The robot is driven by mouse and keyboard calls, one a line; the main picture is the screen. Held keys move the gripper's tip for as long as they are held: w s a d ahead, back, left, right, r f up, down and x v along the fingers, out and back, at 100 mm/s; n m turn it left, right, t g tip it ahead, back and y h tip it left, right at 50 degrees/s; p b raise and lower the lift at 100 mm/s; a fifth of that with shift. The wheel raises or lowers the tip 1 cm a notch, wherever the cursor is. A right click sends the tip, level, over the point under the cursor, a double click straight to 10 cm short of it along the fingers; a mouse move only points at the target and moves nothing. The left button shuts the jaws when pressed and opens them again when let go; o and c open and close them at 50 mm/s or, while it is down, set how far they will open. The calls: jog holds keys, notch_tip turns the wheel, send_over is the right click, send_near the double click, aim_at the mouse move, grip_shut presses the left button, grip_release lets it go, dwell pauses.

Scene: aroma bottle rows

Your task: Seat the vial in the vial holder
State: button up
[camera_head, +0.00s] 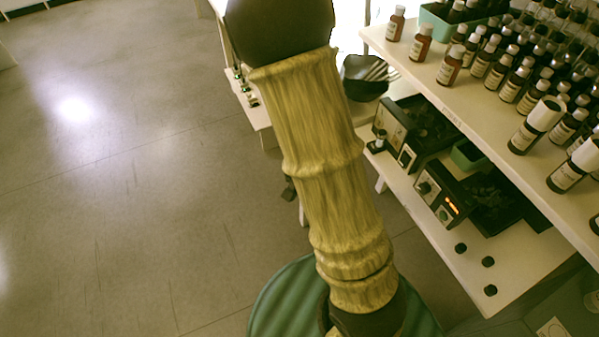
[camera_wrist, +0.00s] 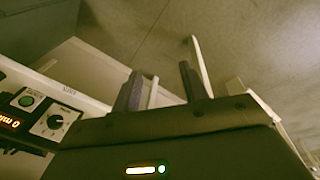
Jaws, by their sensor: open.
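My gripper (camera_wrist: 160,88) is open in the wrist view, its two dark fingers apart with nothing visible between them. In the head view my arm's sleeve fills the middle, and I cannot make out the fingers there. A small dark vial-like bottle (camera_head: 378,138) stands at the left edge of the lower shelf, beside the control box. I cannot tell whether this is the task's vial or whether a holder is under it. No vial or vial holder can be made out for certain in the wrist view.
The upper shelf (camera_head: 455,110) at right holds many brown bottles. The lower shelf (camera_head: 515,262) carries two control boxes; one has a lit orange display (camera_head: 452,207). A control panel (camera_wrist: 45,112) is close at left in the wrist view. Open floor (camera_head: 120,190) lies at left.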

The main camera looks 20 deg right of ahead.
jog(key=s+a+r+n+t+y, duration=0.1)
jog(key=a+r+n, duration=0.1)
jog(key=r, duration=0.3)
jog(key=s+a+r+n+t, duration=0.1)
jog(key=a+r+n, duration=0.1)
jog(key=r+n, duration=0.3)
jog(key=shift+a+r+t+y, duration=0.3)
jog(key=shift+r+y, duration=0.1)
jog(key=shift+r, duration=0.2)
jog(key=w+p+v, duration=0.2)
jog(key=p+v, duration=0.6)
jog(key=w+r+p+v, duration=0.1)
jog(key=p+v, duration=0.7)
jog(key=p, duration=0.1)
jog(key=shift+w+r, duration=0.3)
jog(key=shift+c, duration=0.8)
jog(key=shift+w, duration=0.1)
